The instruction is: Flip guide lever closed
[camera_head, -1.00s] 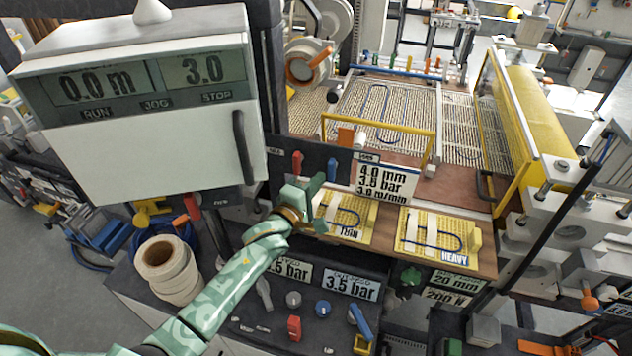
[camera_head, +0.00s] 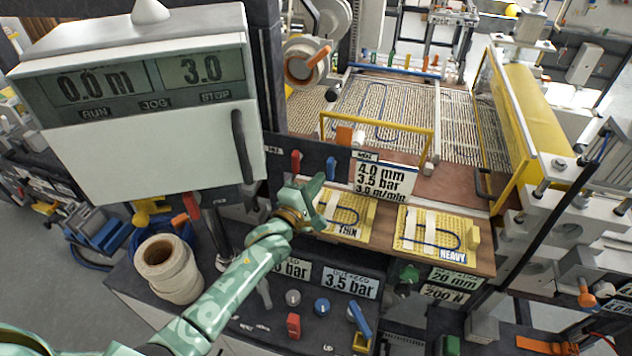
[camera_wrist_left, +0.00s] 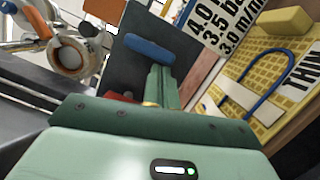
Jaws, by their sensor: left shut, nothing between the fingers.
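A dark upright panel carries a red lever (camera_head: 296,162) and a blue lever (camera_head: 331,168); which of these, if either, is the guide lever I cannot tell. My left gripper (camera_head: 319,185) is shut and empty, just below and in front of the blue lever. In the left wrist view, my shut fingers (camera_wrist_left: 160,82) point at the panel, with the blue handle (camera_wrist_left: 150,50) just beyond their tips. Whether they touch is unclear. The red lever (camera_wrist_left: 120,97) is partly hidden behind my gripper body there. My right gripper is not in view.
A yellow THIN sample board (camera_head: 345,220) and a HEAVY board (camera_head: 437,235) lie right of my gripper. A yellow bar frame (camera_head: 380,121) stands behind the sign (camera_head: 383,178). A roll with an orange handle (camera_head: 318,57) is at the back. The control box (camera_head: 150,150) is left.

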